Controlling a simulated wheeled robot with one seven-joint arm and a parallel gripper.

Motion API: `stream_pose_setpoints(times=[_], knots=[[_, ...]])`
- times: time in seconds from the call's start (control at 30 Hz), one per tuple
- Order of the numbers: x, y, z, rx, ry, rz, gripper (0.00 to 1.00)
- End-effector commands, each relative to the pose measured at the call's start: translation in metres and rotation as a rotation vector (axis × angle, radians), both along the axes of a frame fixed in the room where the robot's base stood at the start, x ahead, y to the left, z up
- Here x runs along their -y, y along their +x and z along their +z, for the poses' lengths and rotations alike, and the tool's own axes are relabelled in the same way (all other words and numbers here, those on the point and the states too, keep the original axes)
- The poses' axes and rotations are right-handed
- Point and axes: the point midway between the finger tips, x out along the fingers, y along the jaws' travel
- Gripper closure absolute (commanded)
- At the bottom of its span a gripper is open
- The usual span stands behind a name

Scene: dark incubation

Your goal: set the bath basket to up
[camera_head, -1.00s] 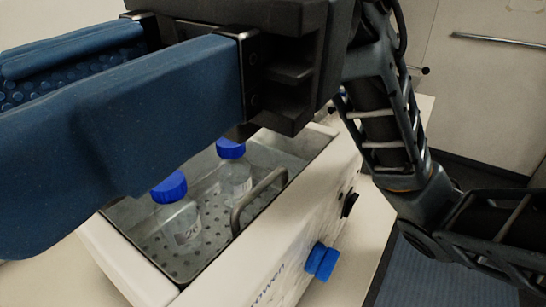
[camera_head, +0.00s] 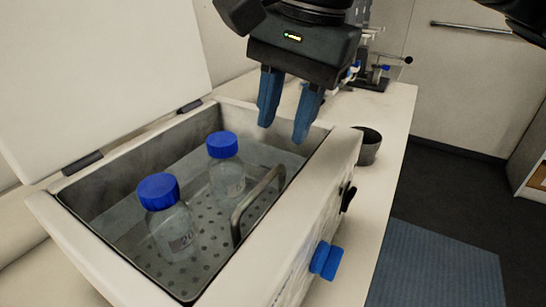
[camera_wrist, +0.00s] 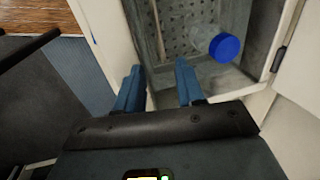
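The bath basket (camera_head: 205,240) is a perforated metal tray inside the open white water bath (camera_head: 262,268). Its bent metal handle (camera_head: 257,205) rises along the side nearer the front wall. Two clear bottles with blue caps, one nearer (camera_head: 172,222) and one farther (camera_head: 226,165), stand upright on it. My gripper (camera_head: 286,122) is open and empty, above the far end of the bath, apart from the handle. In the wrist view its blue fingers (camera_wrist: 158,85) point over the bath's wall, with the perforated basket (camera_wrist: 185,30) and a blue cap (camera_wrist: 224,47) beyond them.
The bath's lid (camera_head: 90,80) stands open at the left. A blue knob (camera_head: 325,260) and a black switch (camera_head: 348,198) are on the front panel. A dark cup (camera_head: 369,147) stands on the bench behind the bath. A blue mat (camera_head: 440,270) lies on the floor.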

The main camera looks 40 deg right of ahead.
Motion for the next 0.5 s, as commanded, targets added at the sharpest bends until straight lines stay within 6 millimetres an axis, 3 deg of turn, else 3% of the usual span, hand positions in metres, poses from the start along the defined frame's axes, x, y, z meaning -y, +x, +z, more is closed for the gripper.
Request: stream_pose_setpoints(times=[0.5], knots=[[-0.005, 0.012, -0.065, -0.002, 0.004, 0.002, 0.62]])
